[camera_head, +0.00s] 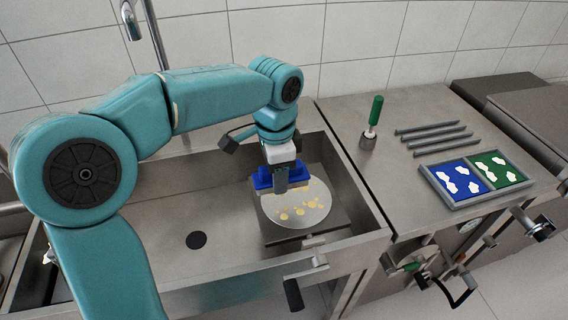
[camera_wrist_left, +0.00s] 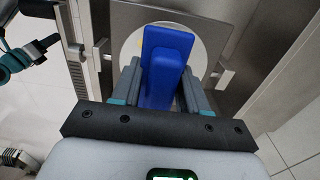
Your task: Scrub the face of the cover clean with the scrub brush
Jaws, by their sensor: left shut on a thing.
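The cover (camera_head: 305,212) is a pale round disc with several yellow spots on its face. It lies on a grey square board (camera_head: 336,226) at the right end of the sink, and its rim also shows in the left wrist view (camera_wrist_left: 132,46). My left gripper (camera_head: 281,180) is shut on the blue scrub brush (camera_head: 264,178), at the far edge of the cover. In the left wrist view the brush (camera_wrist_left: 165,68) stands between the fingers and hides much of the cover. I cannot tell whether the brush touches the face. I do not make out my right gripper.
The sink (camera_head: 165,240) has a dark drain (camera_head: 196,240) and free floor left of the board. The right counter (camera_head: 400,190) holds a green-handled tool (camera_head: 373,115), several grey bars (camera_head: 430,128) and a blue-and-green tray (camera_head: 450,203). A faucet (camera_head: 152,30) stands behind.

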